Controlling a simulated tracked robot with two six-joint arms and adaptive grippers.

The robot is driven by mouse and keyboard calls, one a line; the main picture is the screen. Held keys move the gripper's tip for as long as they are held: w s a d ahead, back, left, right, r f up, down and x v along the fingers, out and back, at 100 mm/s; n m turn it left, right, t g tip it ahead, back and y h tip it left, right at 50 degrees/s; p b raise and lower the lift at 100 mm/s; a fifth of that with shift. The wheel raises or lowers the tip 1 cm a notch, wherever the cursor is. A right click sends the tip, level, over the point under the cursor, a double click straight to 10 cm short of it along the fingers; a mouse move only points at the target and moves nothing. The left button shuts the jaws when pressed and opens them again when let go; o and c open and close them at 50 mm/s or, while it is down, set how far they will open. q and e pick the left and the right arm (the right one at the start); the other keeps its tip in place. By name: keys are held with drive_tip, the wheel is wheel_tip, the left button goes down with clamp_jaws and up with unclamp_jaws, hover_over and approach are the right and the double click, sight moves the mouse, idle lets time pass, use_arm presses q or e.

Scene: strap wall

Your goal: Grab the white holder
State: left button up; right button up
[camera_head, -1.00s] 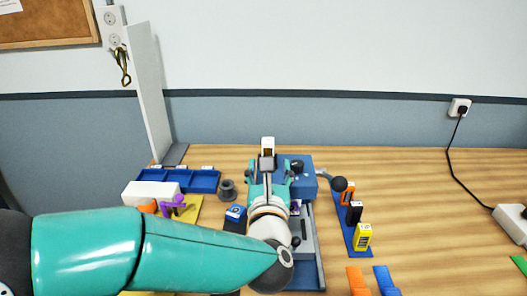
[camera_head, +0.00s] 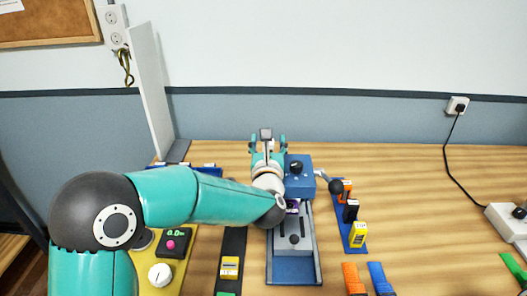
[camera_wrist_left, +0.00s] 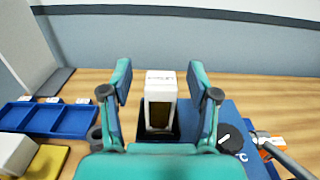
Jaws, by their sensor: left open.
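The white holder (camera_wrist_left: 161,98), a small upright white block with a dark window in its front, stands in the middle of the left wrist view. Its base sits in a dark spot beside the blue machine (camera_wrist_left: 237,130). My left gripper (camera_wrist_left: 160,80) is open, with one teal finger on each side of the holder and a visible gap on both sides. My right gripper is not in view.
The blue machine (camera_head: 299,180) with a black knob stands just right of my gripper. A blue compartment tray (camera_wrist_left: 48,119) lies to the left. A blue strip (camera_head: 349,228) with small boxes is further right. The table's back right is clear.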

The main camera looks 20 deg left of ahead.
use_arm(q)
clamp_jaws()
drive_tip(key=shift+r, duration=0.15)
idle(0.4)
